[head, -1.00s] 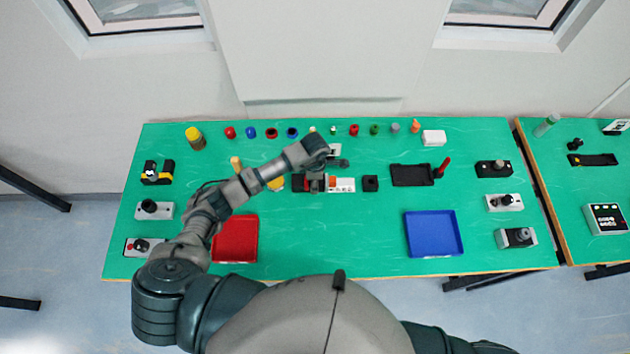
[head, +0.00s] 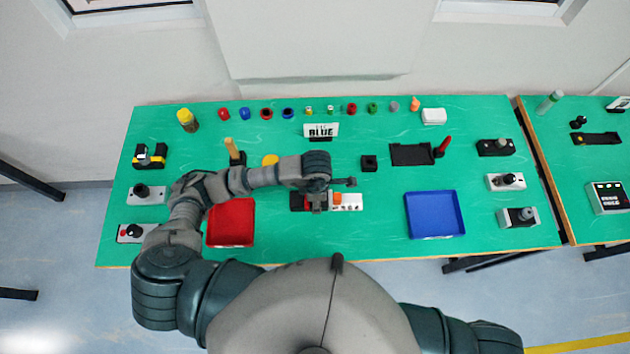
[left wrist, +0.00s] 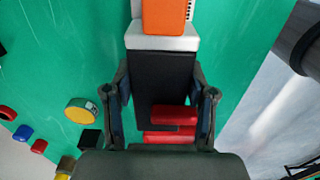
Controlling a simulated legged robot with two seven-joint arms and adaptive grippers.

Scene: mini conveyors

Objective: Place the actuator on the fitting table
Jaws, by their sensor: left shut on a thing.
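The actuator (head: 346,202), as I take it, is a long block with a black body, red parts, and a white end with an orange piece. My left gripper (head: 318,204) is over its black and red end, at the middle of the green table. In the left wrist view the gripper (left wrist: 160,88) has one finger on each side of the black body (left wrist: 160,68), shut on it. The white and orange end points away from the gripper. The green table (head: 290,235) lies below. I cannot tell which surface is the fitting table. My right gripper is not in view.
A red tray (head: 231,240) is left of the gripper, a blue tray (head: 435,234) to its right. Another table (head: 590,160) is at right. The table's front middle is clear.

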